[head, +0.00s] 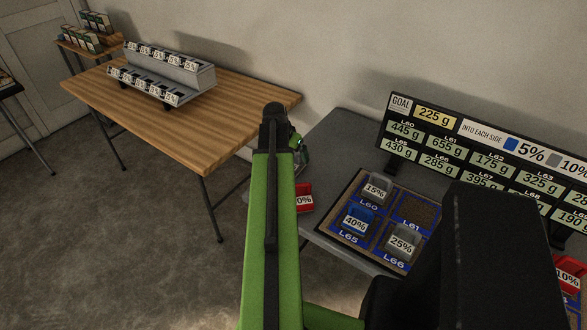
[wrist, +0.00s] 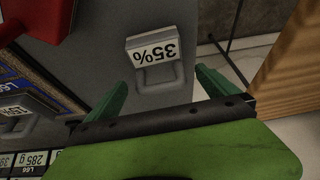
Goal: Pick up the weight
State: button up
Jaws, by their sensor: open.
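A small grey weight (wrist: 150,46) with a white label, read upside down as 35%, sits on the grey table in the wrist view. Its grey loop handle (wrist: 158,88) points toward my gripper (wrist: 162,78). The gripper is open and empty, with one green finger on each side of the handle and space between. I cannot tell the height of the fingers above the handle. In the head view my gripper (head: 303,150) is at the left end of the grey table, and the arm covers much of it; I cannot make out the 35% weight there.
A red labelled block (head: 304,197) lies nearby on the grey table (head: 345,135). A blue-marked board (head: 342,213) holds labelled weights of 15%, 40% and 25%. A goal sign (head: 470,145) stands behind. A wooden table (head: 225,125) with a grey rack is at left.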

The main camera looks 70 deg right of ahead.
jog(key=b+x, duration=0.5)
jog(key=shift+a+f, duration=0.3)
jog(key=shift+f, duration=0.05)
jog(key=shift+r, duration=0.25)
jog(key=c, duration=2)
jog(key=shift+o, duration=0.2)
jog(key=shift+r+p, duration=0.45)
jog(key=shift+p, duration=0.1)
notch_tip(320, 180, up, 4)
jog(key=p, duration=0.4)
jog(key=s+r+p, duration=0.6)
jog(key=s, duration=0.5)
jog(key=shift+s+d, duration=0.25)
jog(key=shift+s, duration=0.15)
